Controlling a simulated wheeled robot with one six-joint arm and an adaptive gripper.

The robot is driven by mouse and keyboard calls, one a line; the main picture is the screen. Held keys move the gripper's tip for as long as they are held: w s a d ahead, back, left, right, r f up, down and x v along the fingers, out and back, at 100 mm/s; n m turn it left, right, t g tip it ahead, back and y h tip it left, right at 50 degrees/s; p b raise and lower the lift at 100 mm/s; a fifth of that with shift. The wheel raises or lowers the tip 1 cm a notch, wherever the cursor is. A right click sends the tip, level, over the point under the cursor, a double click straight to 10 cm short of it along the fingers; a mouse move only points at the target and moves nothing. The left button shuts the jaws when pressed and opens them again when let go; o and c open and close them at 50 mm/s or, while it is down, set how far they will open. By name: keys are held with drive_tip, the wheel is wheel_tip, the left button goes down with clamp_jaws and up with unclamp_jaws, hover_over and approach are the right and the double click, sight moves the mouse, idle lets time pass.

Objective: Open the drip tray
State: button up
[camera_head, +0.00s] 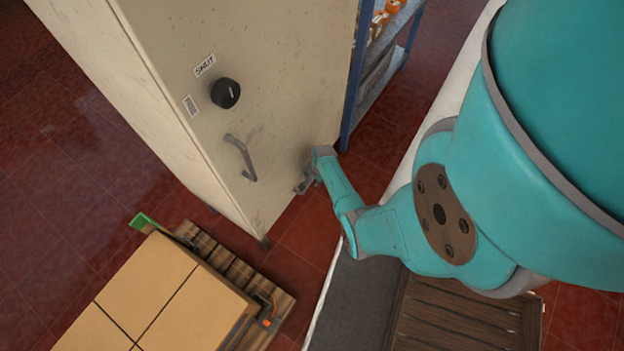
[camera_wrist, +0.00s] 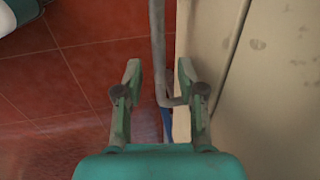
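A tall cream cabinet (camera_head: 290,80) stands in the middle of the head view. Its front has a black knob (camera_head: 226,93), small labels and a grey bar handle (camera_head: 240,158). My gripper (camera_head: 303,186) is low beside the cabinet's front, right of that handle. In the wrist view my gripper (camera_wrist: 159,68) is open, with its two fingers apart. A grey bent bar (camera_wrist: 158,45) shows between the fingers and turns toward the cream panel (camera_wrist: 280,90) on the right. I cannot tell whether the fingers touch it. No drip tray is clearly recognisable.
Cardboard boxes (camera_head: 150,290) stand on a wooden pallet (camera_head: 228,262) at the lower left. A blue shelf rack (camera_head: 357,75) stands right of the cabinet. A wooden crate (camera_head: 455,320) is at the bottom right. Red tiled floor (camera_head: 50,180) is clear at the left.

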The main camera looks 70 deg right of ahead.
drive_tip(key=shift+f, duration=0.4)
clamp_jaws()
